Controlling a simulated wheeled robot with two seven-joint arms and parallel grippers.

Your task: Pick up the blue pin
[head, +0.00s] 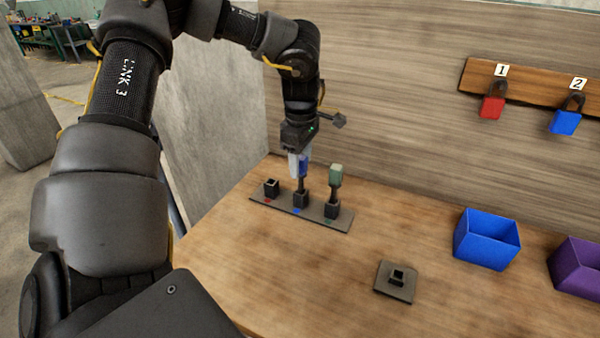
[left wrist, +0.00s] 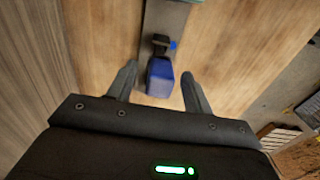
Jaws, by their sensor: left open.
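The blue pin (head: 303,168) stands upright in the middle black socket of a dark rack (head: 335,222) on the table. My left gripper (head: 298,164) is above the rack, at the blue pin's head, which it partly hides in the head view. In the left wrist view the blue pin (left wrist: 160,78) lies between the two spread fingers of my left gripper (left wrist: 158,85), with a gap on each side. The gripper is open. My right gripper is not in view.
A green pin (head: 336,174) stands close to the right in the same rack. The rack's left socket (head: 271,187) is empty. A small square base (head: 396,281), a blue bin (head: 487,240) and a purple bin (head: 578,266) stand further right. Padlocks hang on the wall board.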

